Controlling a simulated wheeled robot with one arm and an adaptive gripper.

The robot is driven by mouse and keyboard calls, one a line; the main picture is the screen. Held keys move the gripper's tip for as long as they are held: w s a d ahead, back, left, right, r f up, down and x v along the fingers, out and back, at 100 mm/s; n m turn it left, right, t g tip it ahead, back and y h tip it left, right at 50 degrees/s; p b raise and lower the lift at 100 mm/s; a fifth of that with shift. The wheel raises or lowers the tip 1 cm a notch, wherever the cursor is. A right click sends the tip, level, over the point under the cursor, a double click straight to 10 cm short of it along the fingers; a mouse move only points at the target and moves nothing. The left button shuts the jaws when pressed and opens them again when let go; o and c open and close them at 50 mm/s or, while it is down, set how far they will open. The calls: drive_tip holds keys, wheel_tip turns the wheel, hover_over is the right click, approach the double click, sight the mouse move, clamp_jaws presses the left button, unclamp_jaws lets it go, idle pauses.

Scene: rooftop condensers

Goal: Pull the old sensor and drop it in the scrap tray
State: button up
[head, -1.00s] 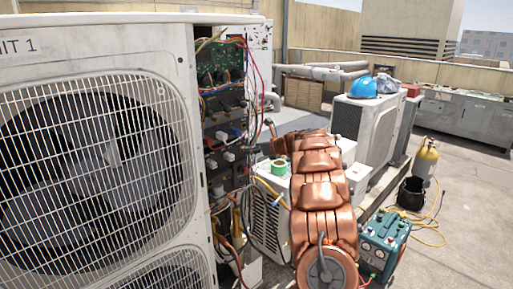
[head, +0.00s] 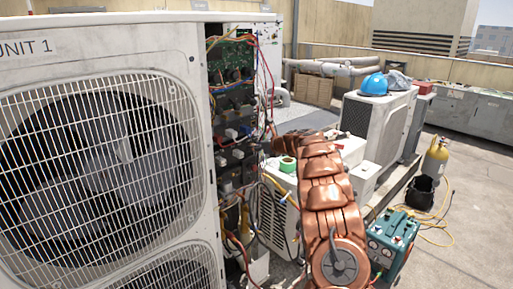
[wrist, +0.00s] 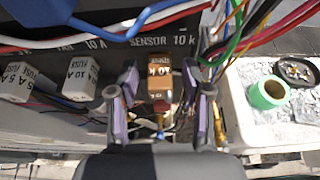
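The old sensor (wrist: 159,88) is a small brown block with a pale "10 k" label. It sits in the wrist view under the "SENSOR 10 k" marking on a dark panel (wrist: 125,45). My gripper (wrist: 160,97) is open, with one purple-padded finger on each side of the sensor and a visible gap on both sides. In the head view my copper-coloured arm reaches toward the open wiring bay (head: 235,120) of Unit 1; the gripper and sensor cannot be made out there. I cannot identify the scrap tray in either view.
White fuses (wrist: 80,78) stand left of the sensor. A green tape roll (wrist: 268,92) lies on a pale surface to the right. Unit 1's fan grille (head: 100,160) fills the left of the head view.

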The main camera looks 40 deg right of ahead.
clamp_jaws()
idle(0.5)
idle(0.4)
